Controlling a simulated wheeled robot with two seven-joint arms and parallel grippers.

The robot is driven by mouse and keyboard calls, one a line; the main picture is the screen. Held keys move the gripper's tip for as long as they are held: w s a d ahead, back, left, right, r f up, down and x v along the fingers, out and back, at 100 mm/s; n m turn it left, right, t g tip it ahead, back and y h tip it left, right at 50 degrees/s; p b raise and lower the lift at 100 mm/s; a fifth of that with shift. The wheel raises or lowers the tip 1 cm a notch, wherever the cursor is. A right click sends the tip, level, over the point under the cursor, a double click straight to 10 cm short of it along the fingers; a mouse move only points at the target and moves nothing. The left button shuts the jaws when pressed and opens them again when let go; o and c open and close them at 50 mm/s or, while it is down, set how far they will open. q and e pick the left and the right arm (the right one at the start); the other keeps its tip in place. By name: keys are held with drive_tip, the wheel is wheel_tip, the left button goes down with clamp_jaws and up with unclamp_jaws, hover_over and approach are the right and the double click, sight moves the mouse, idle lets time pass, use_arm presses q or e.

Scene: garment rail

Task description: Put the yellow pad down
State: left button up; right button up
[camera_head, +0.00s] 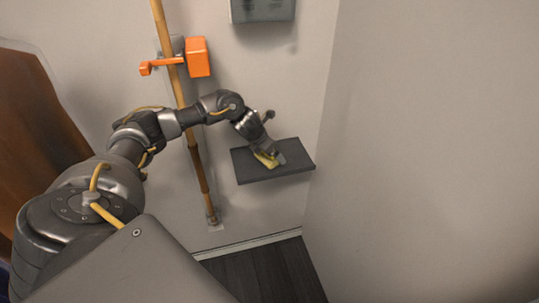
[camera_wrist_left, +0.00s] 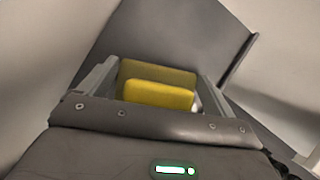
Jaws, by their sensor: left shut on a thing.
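The yellow pad (camera_head: 266,160) is at my left gripper (camera_head: 268,155), over the dark grey shelf (camera_head: 295,170) on the wall. In the left wrist view the pad (camera_wrist_left: 160,95) sits between the two fingers of the left gripper (camera_wrist_left: 158,88), which is shut on it. The shelf (camera_wrist_left: 165,35) fills the background behind the pad there. I cannot tell whether the pad touches the shelf. My right gripper is not in view.
A bamboo pole (camera_head: 176,85) stands left of the shelf, with an orange bracket (camera_head: 198,57) on it. A grey box (camera_head: 262,10) hangs on the wall above. A plain wall (camera_head: 430,150) closes off the right side. The visible shelf top around the pad looks clear.

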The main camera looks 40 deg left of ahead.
sight(263, 159)
use_arm(q)
drive_tip(key=shift+d, duration=0.15)
drive_tip(key=o, duration=0.6)
drive_tip(key=shift+b+v, duration=0.55)
drive_tip(key=shift+v, duration=3.3)
